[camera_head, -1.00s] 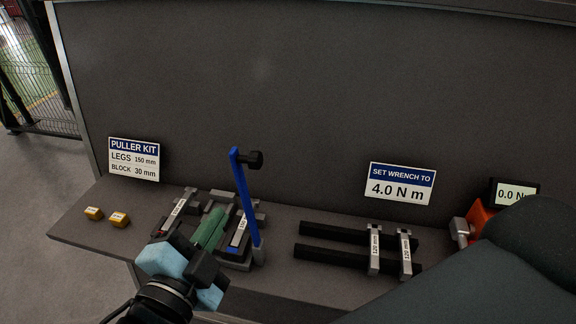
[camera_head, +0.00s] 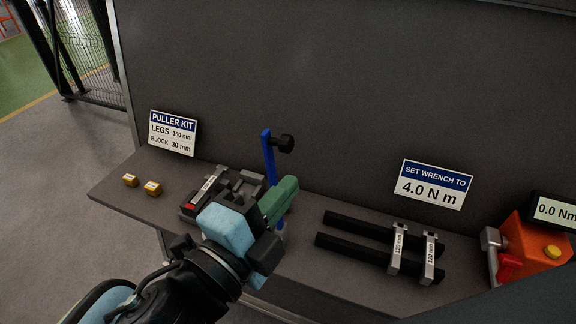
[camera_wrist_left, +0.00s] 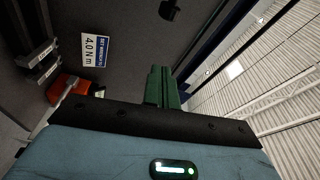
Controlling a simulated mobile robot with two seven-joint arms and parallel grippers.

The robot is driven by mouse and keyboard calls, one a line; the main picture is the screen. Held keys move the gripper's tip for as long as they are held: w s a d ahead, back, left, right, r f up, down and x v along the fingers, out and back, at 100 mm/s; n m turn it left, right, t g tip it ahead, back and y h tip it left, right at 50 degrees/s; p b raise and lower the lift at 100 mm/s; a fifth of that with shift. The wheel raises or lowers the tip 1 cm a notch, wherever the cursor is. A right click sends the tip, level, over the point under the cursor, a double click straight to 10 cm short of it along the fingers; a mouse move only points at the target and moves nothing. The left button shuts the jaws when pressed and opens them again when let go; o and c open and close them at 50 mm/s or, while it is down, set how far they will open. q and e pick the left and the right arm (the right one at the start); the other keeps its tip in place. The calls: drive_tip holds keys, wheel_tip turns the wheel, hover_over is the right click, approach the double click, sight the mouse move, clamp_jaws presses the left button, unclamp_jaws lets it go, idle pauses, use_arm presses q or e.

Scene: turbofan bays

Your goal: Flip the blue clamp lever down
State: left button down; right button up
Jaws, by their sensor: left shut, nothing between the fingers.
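The blue clamp lever (camera_head: 268,157) stands upright, nearly vertical, with a black knob (camera_head: 285,144) sticking out to the right near its top. Its lower part is hidden behind my left gripper (camera_head: 287,190). The dark clamp fixture (camera_head: 240,181) sits on the shelf, partly covered by that gripper. The gripper has a light blue body and green fingers, which are shut and empty. In the head view the fingers overlap the lever's lower part; I cannot tell whether they touch. The left wrist view shows the shut fingers (camera_wrist_left: 164,88) and a black knob (camera_wrist_left: 170,10) beyond them. My right gripper is not in view.
Two yellow blocks (camera_head: 131,180) lie at the shelf's left end. Two black bars with labelled grey pieces (camera_head: 396,248) lie to the right. An orange device with a red part (camera_head: 530,246) stands at far right. The dark back panel (camera_head: 330,90) rises behind the shelf.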

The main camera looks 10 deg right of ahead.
use_arm(q)
drive_tip(key=w+d, duration=0.3)
drive_tip(key=w, duration=0.5)
drive_tip(key=shift+w+d+f, duration=0.2)
drive_tip(key=shift+w, duration=0.15)
idle(0.4)
